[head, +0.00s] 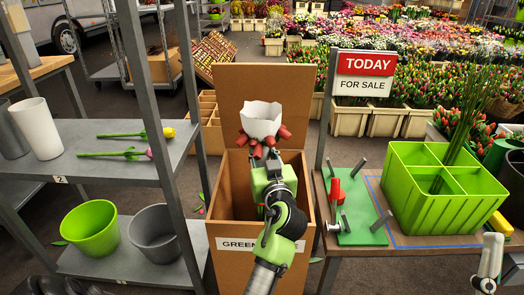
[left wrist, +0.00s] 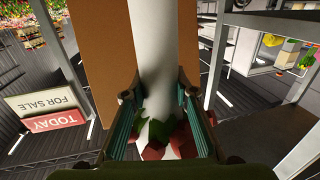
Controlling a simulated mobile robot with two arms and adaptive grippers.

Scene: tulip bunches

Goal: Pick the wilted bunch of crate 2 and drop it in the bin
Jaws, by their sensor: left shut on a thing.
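My left gripper (head: 270,164) is shut on a tulip bunch with a white paper wrap (head: 261,121) and drooping red heads. The bunch also shows between the fingers in the left wrist view (left wrist: 163,55), with red heads and green leaves low between them. In the head view, the gripper and bunch are over the open cardboard bin (head: 226,266), whose label begins "GREEN"; my arm hides the rest. The bin's raised back panel (head: 235,90) stands behind the bunch. No crate marked 2 can be made out.
A grey shelf unit (head: 110,160) on the left holds a white vase (head: 37,128), two loose tulips and two pots. On the right, a table bears a green divided crate (head: 440,213) with stems and a green board with pegs (head: 355,215). A sale sign (head: 364,76) stands behind it.

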